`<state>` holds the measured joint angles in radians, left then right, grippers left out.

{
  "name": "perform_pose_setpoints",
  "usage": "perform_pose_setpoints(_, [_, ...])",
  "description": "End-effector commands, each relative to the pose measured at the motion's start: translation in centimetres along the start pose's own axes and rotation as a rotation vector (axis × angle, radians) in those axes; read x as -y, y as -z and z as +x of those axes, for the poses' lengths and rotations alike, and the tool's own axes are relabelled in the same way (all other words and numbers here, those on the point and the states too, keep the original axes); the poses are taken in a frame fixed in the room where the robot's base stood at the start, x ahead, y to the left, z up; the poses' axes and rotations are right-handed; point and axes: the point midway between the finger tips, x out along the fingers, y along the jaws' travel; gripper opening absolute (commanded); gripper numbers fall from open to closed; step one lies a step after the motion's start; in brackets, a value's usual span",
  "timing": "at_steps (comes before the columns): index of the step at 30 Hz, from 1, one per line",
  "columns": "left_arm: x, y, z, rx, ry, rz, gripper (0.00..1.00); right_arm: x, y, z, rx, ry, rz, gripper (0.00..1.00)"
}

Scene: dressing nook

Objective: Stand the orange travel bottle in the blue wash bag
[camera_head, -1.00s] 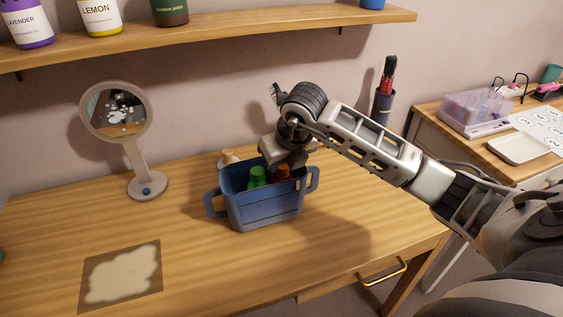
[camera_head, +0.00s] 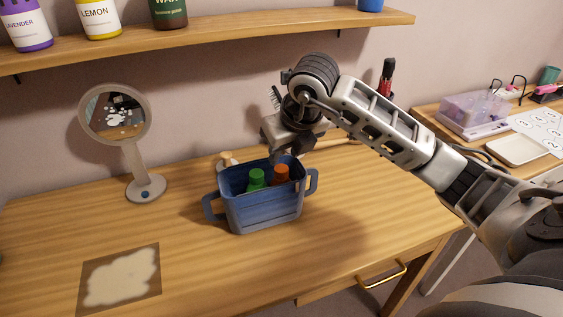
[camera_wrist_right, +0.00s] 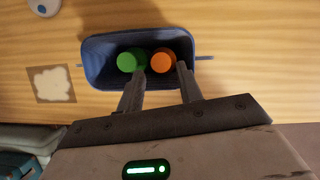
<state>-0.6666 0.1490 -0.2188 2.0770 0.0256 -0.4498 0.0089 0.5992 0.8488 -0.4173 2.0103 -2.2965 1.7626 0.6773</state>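The blue wash bag (camera_head: 265,211) stands on the wooden table with its two side handles out. The orange travel bottle (camera_head: 281,173) is inside it, upright as far as its cap shows, with its lower part hidden by the bag wall. A green bottle (camera_head: 256,178) stands to its left in the bag. In the right wrist view the orange cap (camera_wrist_right: 163,61) and green cap (camera_wrist_right: 130,60) show inside the bag (camera_wrist_right: 94,75). My right gripper (camera_wrist_right: 160,82) is open and empty above the bag, its fingers apart. My left gripper is not in view.
A round mirror (camera_head: 146,187) stands left of the bag. A brown mat with a pale patch (camera_head: 121,278) lies at front left. A wooden-handled item (camera_head: 335,142) lies behind the bag. A shelf (camera_head: 215,37) with bottles runs above. The table's front middle is clear.

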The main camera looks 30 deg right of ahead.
Motion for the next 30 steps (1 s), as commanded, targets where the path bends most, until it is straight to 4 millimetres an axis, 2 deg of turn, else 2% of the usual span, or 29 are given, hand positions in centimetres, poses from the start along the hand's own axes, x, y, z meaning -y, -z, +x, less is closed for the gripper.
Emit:
perform_pose_setpoints(3, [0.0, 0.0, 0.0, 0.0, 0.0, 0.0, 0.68, 0.0, -0.1, -2.6, 0.005, 0.0, 0.0, 0.36])
perform_pose_setpoints(10, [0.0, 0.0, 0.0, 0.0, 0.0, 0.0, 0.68, 0.0, -0.1, -5.5, 0.002, 0.0, 0.0, 0.36])
perform_pose_setpoints(30, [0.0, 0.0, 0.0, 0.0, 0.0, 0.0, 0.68, 0.0, 0.0, -5.9, -0.001, 0.001, 0.001, 0.36])
